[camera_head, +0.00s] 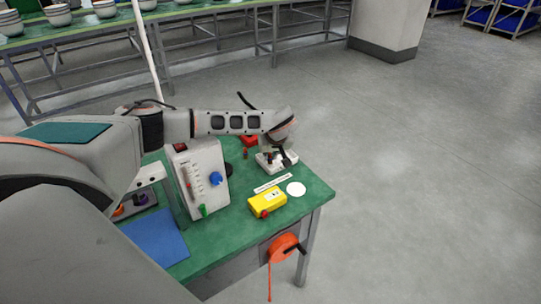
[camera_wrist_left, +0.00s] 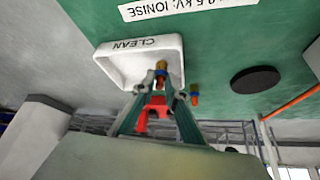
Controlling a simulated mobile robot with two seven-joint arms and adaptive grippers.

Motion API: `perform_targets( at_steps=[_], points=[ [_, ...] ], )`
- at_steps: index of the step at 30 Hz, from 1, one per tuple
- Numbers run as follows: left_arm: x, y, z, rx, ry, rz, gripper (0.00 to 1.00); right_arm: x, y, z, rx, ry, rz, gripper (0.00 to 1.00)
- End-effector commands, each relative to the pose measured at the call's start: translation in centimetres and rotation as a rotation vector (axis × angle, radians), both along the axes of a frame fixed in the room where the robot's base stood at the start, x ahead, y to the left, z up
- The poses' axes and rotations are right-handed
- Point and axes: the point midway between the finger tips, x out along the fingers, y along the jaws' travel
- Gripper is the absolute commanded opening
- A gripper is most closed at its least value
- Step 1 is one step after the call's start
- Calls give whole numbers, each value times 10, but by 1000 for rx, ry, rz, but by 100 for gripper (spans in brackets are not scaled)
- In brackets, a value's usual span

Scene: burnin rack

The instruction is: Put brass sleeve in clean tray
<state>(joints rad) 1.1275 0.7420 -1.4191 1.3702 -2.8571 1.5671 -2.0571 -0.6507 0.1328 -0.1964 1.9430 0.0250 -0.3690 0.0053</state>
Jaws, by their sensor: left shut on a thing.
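The clean tray (camera_head: 268,168) is a small white tray on the green bench in the head view. In the left wrist view the tray (camera_wrist_left: 112,66) bears the word CLEAN on its rim. My left gripper (camera_head: 283,156) is over the tray; in the left wrist view its fingertips (camera_wrist_left: 160,82) are at the tray's inner side. It is shut on a small brass-coloured piece with a blue band, seemingly the brass sleeve (camera_wrist_left: 161,67). Whether the sleeve touches the tray floor is unclear. My right gripper is not in view.
A yellow box (camera_head: 266,204), a white disc (camera_head: 296,189) and a grey instrument (camera_head: 202,180) stand nearer on the bench. A blue mat (camera_head: 158,238) lies at front left. Red items (camera_head: 249,141) are behind the tray. A black disc (camera_wrist_left: 255,79) shows beside it.

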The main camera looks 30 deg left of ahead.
Motion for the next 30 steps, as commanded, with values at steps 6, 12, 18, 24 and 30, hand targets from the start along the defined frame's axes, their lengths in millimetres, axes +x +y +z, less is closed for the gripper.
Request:
perform_targets(
  at_steps=[6,12,18,24,30],
  points=[
    [0,0,-3,0,-2,0,0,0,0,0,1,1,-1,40],
    [0,0,-7,0,0,1,0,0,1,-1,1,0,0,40],
    [0,0,-6,0,0,1,20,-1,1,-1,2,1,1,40],
    [0,0,-4,-1,-1,0,20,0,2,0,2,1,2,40],
    [-6,-7,18,0,-5,-2,20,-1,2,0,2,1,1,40]
  ],
)
